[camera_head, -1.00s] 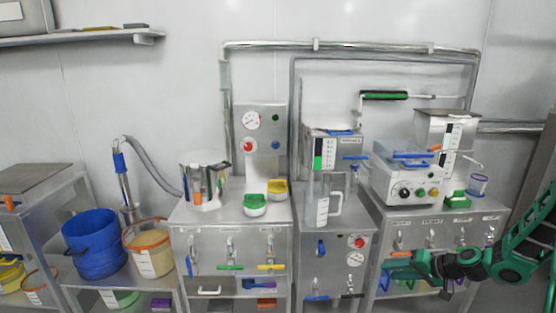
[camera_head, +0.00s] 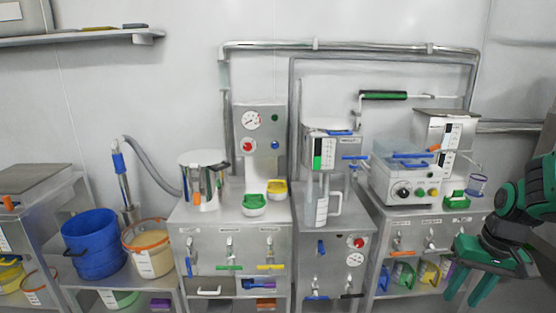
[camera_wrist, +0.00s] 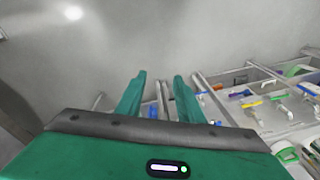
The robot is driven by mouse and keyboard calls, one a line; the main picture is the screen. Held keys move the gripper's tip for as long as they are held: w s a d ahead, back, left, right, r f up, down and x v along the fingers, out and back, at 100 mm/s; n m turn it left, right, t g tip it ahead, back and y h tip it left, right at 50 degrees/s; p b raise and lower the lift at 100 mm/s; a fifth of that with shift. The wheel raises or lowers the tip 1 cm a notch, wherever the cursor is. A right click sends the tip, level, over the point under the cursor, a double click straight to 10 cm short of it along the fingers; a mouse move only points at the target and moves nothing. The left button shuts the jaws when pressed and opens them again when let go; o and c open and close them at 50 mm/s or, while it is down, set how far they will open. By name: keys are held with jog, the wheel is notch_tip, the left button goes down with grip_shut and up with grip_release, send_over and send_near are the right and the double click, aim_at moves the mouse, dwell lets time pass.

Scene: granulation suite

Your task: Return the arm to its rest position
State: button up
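My gripper (camera_head: 463,299) is at the lower right in the head view, in front of the right end of the right-hand steel cabinet (camera_head: 425,216). Its green fingers point down. In the wrist view, the two green fingers of my gripper (camera_wrist: 158,82) stand apart with nothing between them, so it is open and empty. My arm comes in from the right edge of the head view.
Steel cabinets carry a pot (camera_head: 205,182), a clear jug (camera_head: 318,207) and a benchtop machine (camera_head: 405,180). A blue bucket (camera_head: 93,245) and an orange-rimmed tub (camera_head: 148,252) stand at left.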

jog(key=s+r+m, duration=0.1)
jog(key=s+r, duration=0.2)
jog(key=s, duration=0.5)
jog(key=s+a+r+m+g, duration=0.1)
jog(key=s+r, duration=0.2)
jog(key=s, duration=0.5)
jog(key=shift+s+a+m+h, duration=0.25)
jog(key=shift+s+m+h, duration=0.05)
jog(key=shift+s, duration=0.1)
jog(key=shift+w+f, duration=0.3)
jog(key=shift+w, duration=0.35)
jog(key=shift+c, duration=0.4)
